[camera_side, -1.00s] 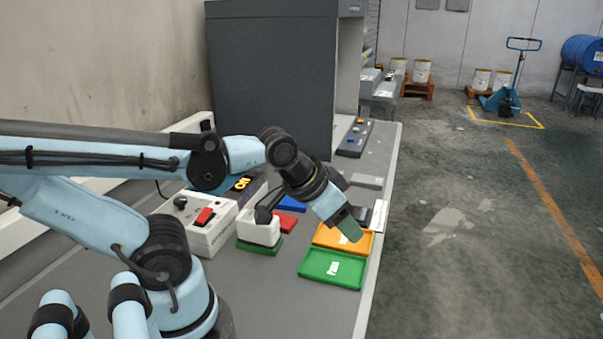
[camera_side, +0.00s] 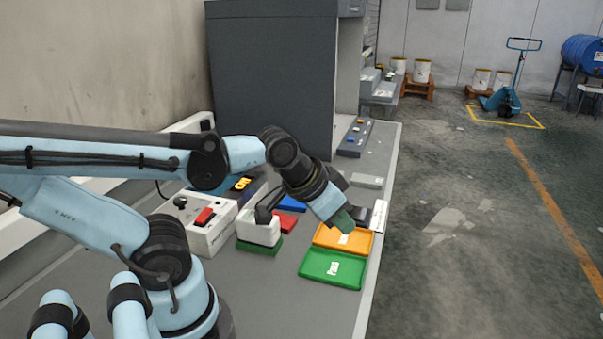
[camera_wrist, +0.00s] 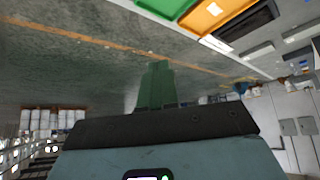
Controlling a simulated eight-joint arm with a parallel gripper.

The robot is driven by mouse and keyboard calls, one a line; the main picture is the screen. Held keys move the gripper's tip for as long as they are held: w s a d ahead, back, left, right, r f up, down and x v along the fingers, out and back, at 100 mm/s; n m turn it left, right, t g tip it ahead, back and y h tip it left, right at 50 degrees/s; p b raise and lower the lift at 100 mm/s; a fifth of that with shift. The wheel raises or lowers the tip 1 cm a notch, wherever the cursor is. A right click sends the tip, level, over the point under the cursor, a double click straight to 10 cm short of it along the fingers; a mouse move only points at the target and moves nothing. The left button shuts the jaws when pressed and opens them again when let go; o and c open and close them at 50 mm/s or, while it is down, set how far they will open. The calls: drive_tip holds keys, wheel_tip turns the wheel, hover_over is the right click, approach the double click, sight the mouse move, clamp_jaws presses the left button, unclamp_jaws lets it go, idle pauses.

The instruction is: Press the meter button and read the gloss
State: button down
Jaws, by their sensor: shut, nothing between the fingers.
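A white box (camera_side: 209,222) with a red button (camera_side: 204,216) and a black knob stands at the left of the bench in the side view. Behind it is a dark display (camera_side: 244,184) with yellow characters, too small to read. A white block (camera_side: 258,231) sits on a green panel (camera_side: 257,248) right of the box, partly behind my arm. My gripper (camera_side: 344,224) is shut and empty, above the orange tray's far edge in the picture and well right of the red button. Its green fingers (camera_wrist: 154,86) also show closed in the wrist view.
A green tray (camera_side: 315,279) and an orange tray (camera_side: 325,237) lie near the bench's right edge. Red (camera_side: 288,222) and blue (camera_side: 292,204) panels lie beyond the white block. A large grey cabinet (camera_side: 270,80) stands behind. The front bench surface is clear.

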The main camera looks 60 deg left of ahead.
idle(0.8)
wheel_tip(320, 180, up, 6)
drive_tip(key=n+g+y, duration=0.6)
drive_tip(key=n+y, duration=0.1)
hover_over(258, 229)
drive_tip(key=w, duration=0.2)
drive_tip(key=shift+w+a, duration=0.15)
drive_tip(key=shift+a, duration=0.1)
drive_tip(key=shift+f, duration=0.1)
drive_tip(key=shift+f, duration=4.35)
drive_tip(key=shift+f, duration=0.2)
drive_tip(key=shift+f, duration=0.2)
